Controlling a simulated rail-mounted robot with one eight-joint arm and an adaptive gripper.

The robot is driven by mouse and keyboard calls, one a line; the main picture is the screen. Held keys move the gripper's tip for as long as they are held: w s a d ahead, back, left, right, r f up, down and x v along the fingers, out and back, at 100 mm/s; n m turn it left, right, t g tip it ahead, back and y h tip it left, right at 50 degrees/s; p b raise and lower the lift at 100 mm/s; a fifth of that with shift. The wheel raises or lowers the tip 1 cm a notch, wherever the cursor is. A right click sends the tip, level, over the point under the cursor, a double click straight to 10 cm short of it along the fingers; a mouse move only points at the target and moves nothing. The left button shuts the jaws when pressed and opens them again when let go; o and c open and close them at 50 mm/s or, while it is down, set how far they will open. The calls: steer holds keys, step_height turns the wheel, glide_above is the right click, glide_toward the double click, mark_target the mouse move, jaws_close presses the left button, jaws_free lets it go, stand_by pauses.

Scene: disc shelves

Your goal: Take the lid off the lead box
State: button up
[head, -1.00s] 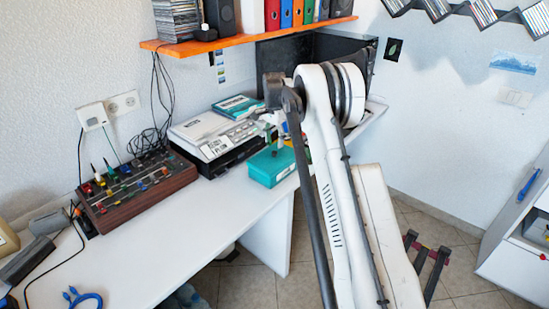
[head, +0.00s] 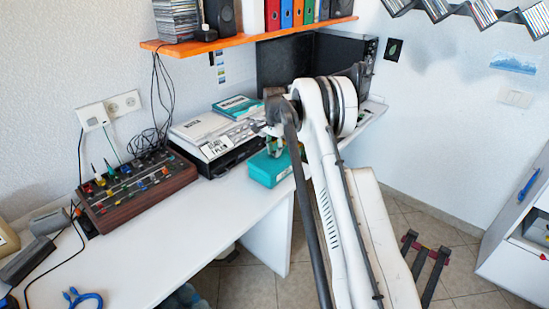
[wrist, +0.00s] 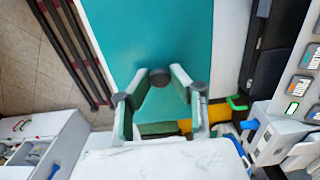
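The teal lead box (head: 268,170) stands on the white desk near its right end. In the wrist view its flat teal lid (wrist: 150,30) fills the upper middle, with a dark round knob (wrist: 160,77) on it. My gripper (wrist: 160,84) is open, with one finger on each side of the knob. I cannot tell whether the fingers touch it. In the head view my gripper (head: 273,147) is just above the box, and my arm hides the box's right part and the knob.
A grey-white device (head: 215,135) with a teal-covered book (head: 237,107) on it stands behind the box. A control box with coloured knobs (head: 138,190) is to the left. The orange shelf (head: 250,38) hangs above. The desk's front (head: 170,235) is clear.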

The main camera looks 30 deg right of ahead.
jaws_close()
steer(key=shift+r, duration=0.15)
